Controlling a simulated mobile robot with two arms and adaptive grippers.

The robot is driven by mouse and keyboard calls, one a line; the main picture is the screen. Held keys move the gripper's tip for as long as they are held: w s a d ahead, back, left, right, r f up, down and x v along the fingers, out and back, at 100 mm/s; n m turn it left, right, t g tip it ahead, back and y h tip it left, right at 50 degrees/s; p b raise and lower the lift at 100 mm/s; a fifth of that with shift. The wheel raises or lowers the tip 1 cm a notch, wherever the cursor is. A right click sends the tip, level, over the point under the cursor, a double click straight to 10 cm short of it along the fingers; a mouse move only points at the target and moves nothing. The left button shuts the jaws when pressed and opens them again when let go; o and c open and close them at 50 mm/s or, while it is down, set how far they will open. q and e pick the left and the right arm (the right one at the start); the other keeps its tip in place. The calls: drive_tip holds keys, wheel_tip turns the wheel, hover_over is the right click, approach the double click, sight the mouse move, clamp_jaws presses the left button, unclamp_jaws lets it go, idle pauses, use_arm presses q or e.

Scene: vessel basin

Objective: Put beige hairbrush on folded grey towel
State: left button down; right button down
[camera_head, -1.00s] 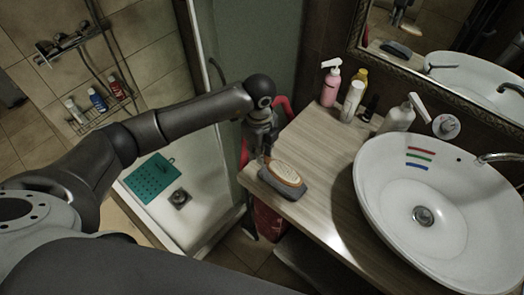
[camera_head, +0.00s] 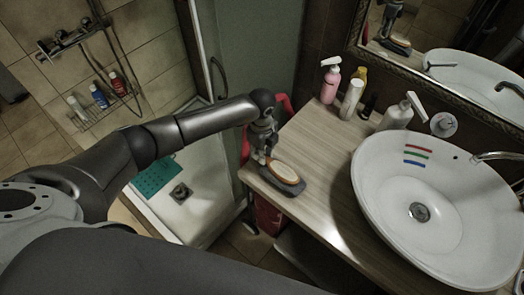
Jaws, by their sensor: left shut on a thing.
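The beige hairbrush (camera_head: 284,172) is over the folded grey towel (camera_head: 291,188), at the near left end of the wooden counter. Its oval head lies within the towel's outline. I cannot tell whether it rests fully on the towel or is held just above it. My left gripper (camera_head: 264,159) points down at the left end of the brush and is shut on it. The fingers hide the brush's handle end. The towel's left corner is partly hidden behind the gripper and brush. My right gripper is not in view.
A white basin (camera_head: 463,165) takes up the counter's right side. A pink pump bottle (camera_head: 330,83), a white bottle (camera_head: 351,99) and a soap dispenser (camera_head: 397,114) stand at the back. A red item hangs beside the counter's left edge. The middle of the counter (camera_head: 317,141) is clear.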

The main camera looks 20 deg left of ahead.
use_arm(q)
drive_tip(key=shift+f, duration=0.15)
drive_tip(key=c, duration=1.3)
unclamp_jaws()
drive_tip(key=shift+r, duration=0.25)
drive_tip(key=shift+w+r, duration=0.1)
drive_tip(key=shift+r, duration=0.25)
wheel_tip(320, 180, up, 11)
drive_tip(key=b, duration=0.3)
drive_tip(key=shift+r, duration=0.15)
